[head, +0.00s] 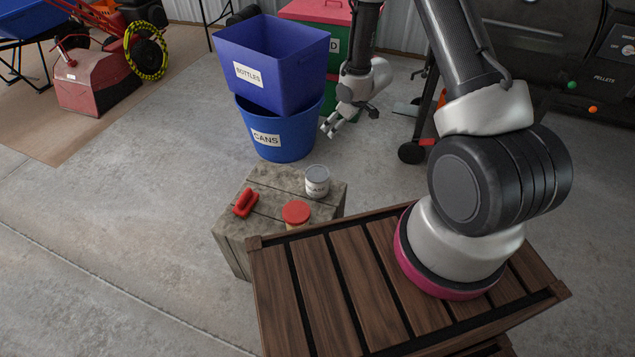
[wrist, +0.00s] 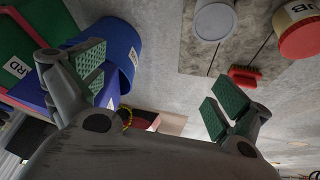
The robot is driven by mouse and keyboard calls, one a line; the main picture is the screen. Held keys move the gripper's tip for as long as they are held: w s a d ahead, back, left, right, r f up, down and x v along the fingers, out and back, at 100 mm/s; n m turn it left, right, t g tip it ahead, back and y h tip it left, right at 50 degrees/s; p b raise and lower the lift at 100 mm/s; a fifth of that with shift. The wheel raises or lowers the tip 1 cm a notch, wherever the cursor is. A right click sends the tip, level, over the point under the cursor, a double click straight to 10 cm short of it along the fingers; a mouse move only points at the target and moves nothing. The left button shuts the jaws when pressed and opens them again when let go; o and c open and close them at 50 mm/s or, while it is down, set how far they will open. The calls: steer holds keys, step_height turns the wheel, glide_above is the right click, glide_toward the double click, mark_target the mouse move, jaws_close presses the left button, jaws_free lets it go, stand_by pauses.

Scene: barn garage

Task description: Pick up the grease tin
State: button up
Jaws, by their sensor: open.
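A grey-white tin (head: 317,181) with a label stands upright near the back right corner of a weathered wooden crate (head: 275,215); I take it as the grease tin, though its label is too small to read. It also shows at the top of the wrist view (wrist: 214,20), partly cut off. My gripper (head: 330,128) is open and empty, in the air beyond the tin in the head view, beside the blue bins. The wrist view shows its green-padded fingers (wrist: 152,90) spread wide, apart from the tin.
A red-lidded tub (head: 296,212) and a red brush-like item (head: 245,203) share the crate top. A blue "CANS" bucket (head: 275,146) holds a blue "BOTTLES" bin (head: 270,85) behind. A slatted wooden surface (head: 330,285) lies in front.

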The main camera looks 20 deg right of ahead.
mark_target(319, 174)
steer(key=s+a+f, duration=0.1)
steer(key=f, duration=0.4)
steer(key=s+a+f+y, duration=0.1)
steer(key=s+a+f, duration=0.1)
steer(key=f, duration=0.3)
steer(key=s+a+f+n+y, duration=0.1)
steer(key=a+f, duration=0.1)
steer(key=f, duration=0.3)
steer(key=shift+s+f, duration=0.25)
steer(key=shift+s, duration=0.05)
steer(key=x, duration=0.7)
steer(key=shift+s+a+f, duration=0.2)
steer(key=shift+a+f, duration=0.1)
steer(key=shift+f, duration=0.05)
steer(key=shift+c, duration=0.2)
steer(key=c, duration=1.3)
steer(key=shift+o, duration=0.2)
steer(key=shift+r, duration=0.15)
